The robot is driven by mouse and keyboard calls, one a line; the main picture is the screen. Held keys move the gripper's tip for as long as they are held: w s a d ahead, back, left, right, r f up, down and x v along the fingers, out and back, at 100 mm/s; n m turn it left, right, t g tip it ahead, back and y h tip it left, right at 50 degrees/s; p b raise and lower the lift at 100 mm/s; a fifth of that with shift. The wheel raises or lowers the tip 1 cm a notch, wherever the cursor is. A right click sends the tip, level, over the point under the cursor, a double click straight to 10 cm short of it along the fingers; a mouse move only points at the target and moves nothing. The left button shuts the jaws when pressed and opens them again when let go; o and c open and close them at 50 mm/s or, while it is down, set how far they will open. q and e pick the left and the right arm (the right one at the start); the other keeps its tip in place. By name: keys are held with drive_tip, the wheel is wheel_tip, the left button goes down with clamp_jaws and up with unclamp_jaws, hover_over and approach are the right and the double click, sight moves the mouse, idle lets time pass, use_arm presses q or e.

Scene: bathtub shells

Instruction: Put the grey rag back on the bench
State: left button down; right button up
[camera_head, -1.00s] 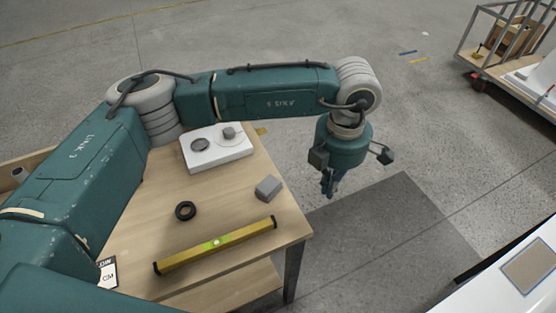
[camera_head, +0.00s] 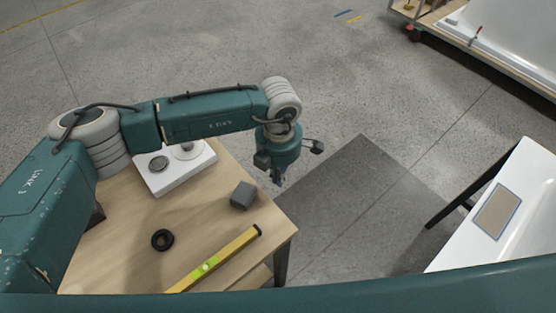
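No grey thing that is clearly a rag shows in this view. A small dark grey block-like thing (camera_head: 243,195) lies on the wooden bench (camera_head: 215,222) near its right edge; I cannot tell whether it is a folded cloth. My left gripper (camera_head: 278,178) points down beyond the bench's right edge, over the floor. Its fingers look close together, but they are small and dark, so I cannot tell if it is open or shut. No rag shows hanging from it. My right gripper is not in view.
On the bench are a white plate with round parts (camera_head: 174,178), a black ring (camera_head: 162,240) and a yellow spirit level (camera_head: 222,258). A white shell (camera_head: 526,225) with a blue-edged beige patch (camera_head: 495,211) stands at right. A cart (camera_head: 480,50) is at top right.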

sight(246, 192)
use_arm(q)
drive_tip(key=a, duration=0.1)
drive_tip(key=s+a+p, duration=0.1)
drive_tip(key=a+f+p, duration=0.1)
drive_tip(key=shift+s+a, duration=0.25)
drive_tip(key=shift+a, duration=0.1)
drive_tip(key=shift+s+a, duration=0.1)
drive_tip(key=shift+a, duration=0.2)
drive_tip(key=a, duration=0.2)
drive_tip(key=s+a+b, duration=0.1)
drive_tip(key=shift+s+a+f, duration=0.1)
drive_tip(key=shift+s+a, duration=0.1)
drive_tip(key=shift+a, duration=0.2)
drive_tip(key=shift+s+a, duration=0.15)
drive_tip(key=shift+a, duration=0.15)
drive_tip(key=shift+d+r, duration=0.1)
drive_tip(key=shift+r, duration=0.1)
